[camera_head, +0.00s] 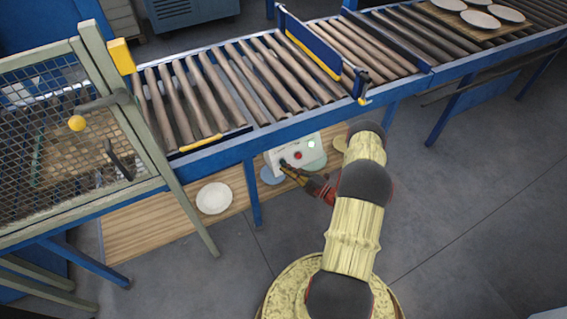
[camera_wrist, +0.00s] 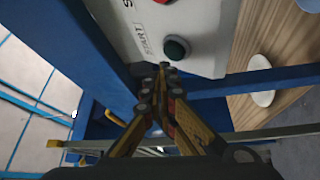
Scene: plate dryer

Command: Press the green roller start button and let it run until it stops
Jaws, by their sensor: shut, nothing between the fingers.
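The white control box (camera_head: 300,154) is mounted below the front blue rail of the roller conveyor, with a red button (camera_head: 297,155) and a pale green lamp or button (camera_head: 311,144) on its face. The dark green button (camera_wrist: 176,48) with a black ring shows in the wrist view beside the START label (camera_wrist: 143,38). My gripper (camera_head: 285,167) is shut and empty at the box's lower left end. In the wrist view my gripper's tips (camera_wrist: 164,67) are just below the green button; I cannot tell whether they touch it.
Brown rollers (camera_head: 235,85) run along the conveyor, with a wooden board (camera_head: 450,15) of several plates at the far right. A white plate (camera_head: 214,198) lies on the wooden shelf (camera_head: 150,228) below.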

